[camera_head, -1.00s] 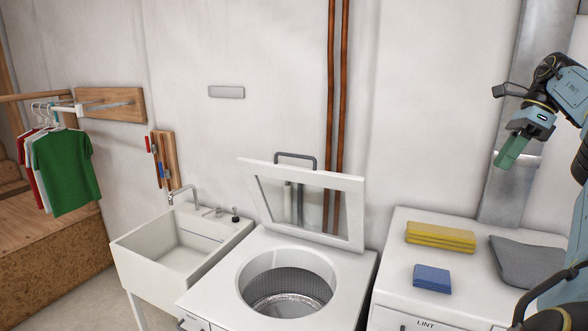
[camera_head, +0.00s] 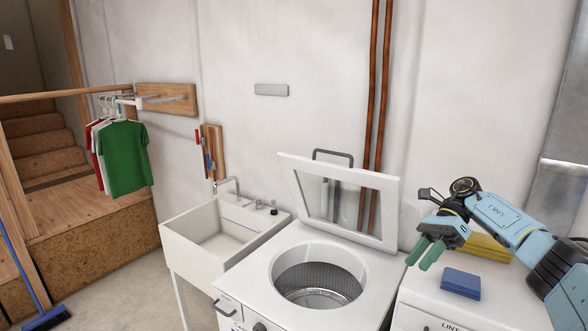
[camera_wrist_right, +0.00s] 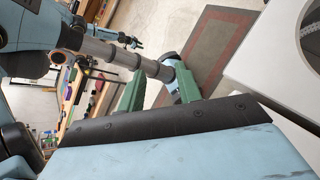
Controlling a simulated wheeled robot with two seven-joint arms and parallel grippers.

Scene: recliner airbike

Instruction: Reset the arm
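My right arm comes in from the right in the head view. Its gripper (camera_head: 426,254) has two green fingers pointing down and a little left, with a gap between them.
The washer lid (camera_head: 385,180) stands up close left of my right gripper. A blue folded cloth (camera_head: 461,283) and a yellow one (camera_head: 488,248) lie on the lint machine. A sink (camera_head: 190,250) and hanging shirts (camera_head: 125,160) are left. A bordered rug (camera_wrist_right: 210,45) lies on the floor.

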